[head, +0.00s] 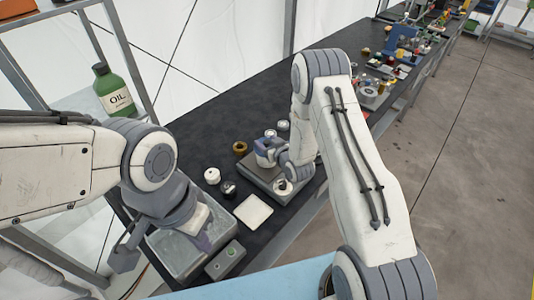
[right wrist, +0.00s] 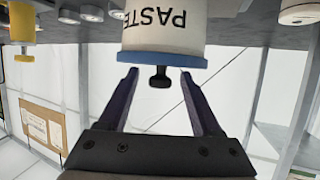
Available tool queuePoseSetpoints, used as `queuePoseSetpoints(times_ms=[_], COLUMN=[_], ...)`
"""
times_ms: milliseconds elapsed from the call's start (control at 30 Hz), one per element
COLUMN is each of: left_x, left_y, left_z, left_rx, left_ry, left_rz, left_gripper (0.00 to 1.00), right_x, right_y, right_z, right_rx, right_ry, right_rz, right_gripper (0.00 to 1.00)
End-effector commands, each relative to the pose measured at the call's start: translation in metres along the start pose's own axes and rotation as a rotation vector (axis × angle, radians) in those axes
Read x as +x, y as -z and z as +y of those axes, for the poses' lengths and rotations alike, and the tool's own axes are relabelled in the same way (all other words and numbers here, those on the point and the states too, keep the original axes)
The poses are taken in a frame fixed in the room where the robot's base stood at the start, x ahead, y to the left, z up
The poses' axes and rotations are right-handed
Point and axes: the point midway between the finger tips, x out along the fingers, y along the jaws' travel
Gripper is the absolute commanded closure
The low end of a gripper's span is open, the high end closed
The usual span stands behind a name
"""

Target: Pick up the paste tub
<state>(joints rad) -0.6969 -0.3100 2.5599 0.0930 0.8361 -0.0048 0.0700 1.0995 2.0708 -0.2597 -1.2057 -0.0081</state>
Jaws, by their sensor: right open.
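The paste tub (right wrist: 165,30) is white with dark PASTE lettering, a blue lid and a black knob; it shows upside down in the right wrist view. My right gripper (right wrist: 159,78) is open, its two purple fingers on either side of the knob, and I see no firm contact. In the head view the right gripper (head: 268,146) is over the grey plate (head: 258,184), by a small pale thing that is probably the tub, mostly hidden by it. My left gripper (head: 200,238) is low over a grey tray (head: 165,250); its finger opening is unclear.
A white jar (head: 211,175), a dark jar (head: 228,188) and a brass ring-shaped item (head: 240,148) stand left of the plate. A white square pad (head: 254,211) lies in front. A green oil bottle (head: 114,92) stands at left. Many items crowd the far table end.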

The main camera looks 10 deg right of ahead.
Motion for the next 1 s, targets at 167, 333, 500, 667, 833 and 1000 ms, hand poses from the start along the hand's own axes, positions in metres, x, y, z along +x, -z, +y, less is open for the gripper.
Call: queuePoseSetpoints(times_ms=[167,333,500,667,833,1000], left_x=[0.0005,0.0005,0.0005,0.0005,0.0004,0.0004], left_y=[-0.0001,-0.0001,-0.0001,-0.0001,0.0,0.0], left_z=[0.0,-0.0001,0.0,0.0,0.0,0.0], left_rx=[0.0,0.0,0.0,0.0,0.0,0.0], left_ry=[0.0,0.0,0.0,0.0,0.0,0.0], left_rz=[0.0,0.0,0.0,0.0,0.0,0.0], left_gripper=[1.0,1.0,1.0,1.0,1.0,1.0], right_x=[-0.0001,-0.0002,-0.0003,-0.0004,-0.0004,-0.0003], right_y=[-0.0002,-0.0001,0.0001,0.0002,0.0004,0.0005], right_z=[-0.0001,-0.0001,-0.0002,-0.0002,-0.0002,-0.0001], right_rx=[0.0,0.0,0.0,0.0,0.0,0.0], right_ry=[0.0,0.0,0.0,0.0,0.0,0.0], right_rz=[0.0,0.0,0.0,0.001,0.001,0.001], right_gripper=[0.5,1.0,1.0,1.0,1.0,1.0])
